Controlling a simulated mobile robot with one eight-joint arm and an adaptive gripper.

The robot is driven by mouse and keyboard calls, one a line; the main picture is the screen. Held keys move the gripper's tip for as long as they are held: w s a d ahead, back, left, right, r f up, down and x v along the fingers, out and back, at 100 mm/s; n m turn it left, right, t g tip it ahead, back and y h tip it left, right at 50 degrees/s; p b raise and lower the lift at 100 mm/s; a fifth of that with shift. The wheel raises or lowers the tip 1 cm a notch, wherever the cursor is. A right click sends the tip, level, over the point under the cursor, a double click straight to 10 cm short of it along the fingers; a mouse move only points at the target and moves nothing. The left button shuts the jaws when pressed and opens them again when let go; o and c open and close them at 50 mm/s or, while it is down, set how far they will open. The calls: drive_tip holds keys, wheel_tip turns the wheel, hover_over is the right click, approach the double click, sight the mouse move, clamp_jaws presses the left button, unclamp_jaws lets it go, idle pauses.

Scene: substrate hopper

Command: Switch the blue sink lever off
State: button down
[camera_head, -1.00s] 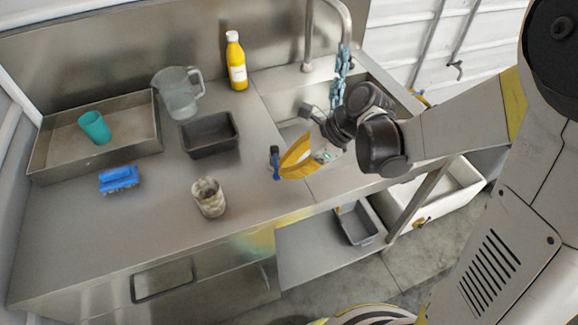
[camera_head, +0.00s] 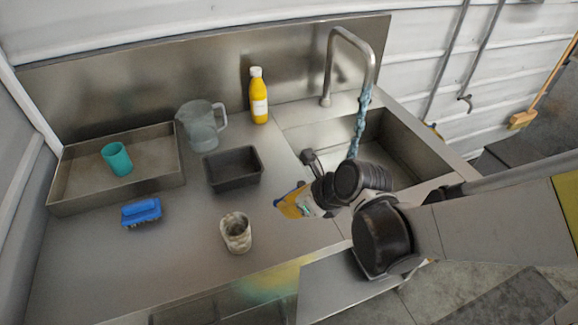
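The steel sink (camera_head: 408,168) is set in the right part of the counter, with a curved tap (camera_head: 372,62) over it. A pale blue, water-like strand (camera_head: 361,120) runs from the spout into the basin. My gripper (camera_head: 288,204), with yellow fingers, is low over the counter in front of the sink's left side. A small part of the blue lever (camera_head: 280,197) shows at the far-left edge of the fingers; the rest is hidden behind them. I cannot tell whether the fingers touch it, or whether they are open or shut.
A dark tray (camera_head: 234,181), a clear jug (camera_head: 201,133) and a yellow bottle (camera_head: 259,103) stand left of the sink. A stained cup (camera_head: 236,241) stands near the front. A blue brush (camera_head: 141,212) and a metal tray (camera_head: 70,171) with a teal cup (camera_head: 117,158) are further left.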

drive_tip(key=shift+w+a, duration=0.45)
drive_tip(key=shift+a, duration=0.2)
drive_tip(key=shift+w+a, duration=0.1)
drive_tip(key=shift+w, duration=0.05)
idle(0.4)
